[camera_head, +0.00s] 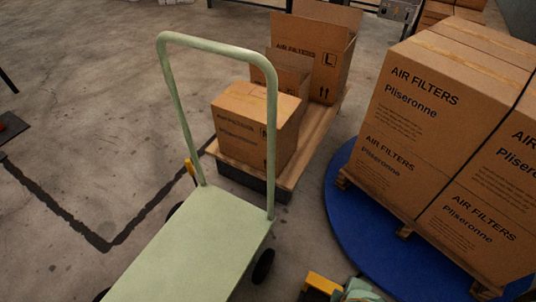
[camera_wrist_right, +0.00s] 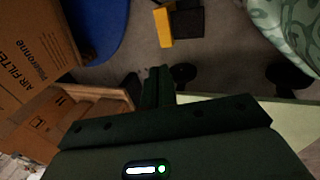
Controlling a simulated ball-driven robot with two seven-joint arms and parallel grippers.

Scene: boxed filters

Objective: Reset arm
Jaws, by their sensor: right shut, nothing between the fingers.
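My right gripper (camera_wrist_right: 158,85) shows in the right wrist view. Its dark fingers are together, with nothing visible between them. Beyond the fingertips is grey floor, with a pale green cart surface to the right. The head view does not clearly show my right gripper. My left gripper is in neither view.
A pale green cart (camera_head: 190,245) with an upright handle stands in front. Behind it, cartons (camera_head: 255,125) sit on a pallet (camera_head: 312,140). Large air filter boxes (camera_head: 430,110) are stacked right over a blue round platform (camera_head: 345,215). Open floor lies left.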

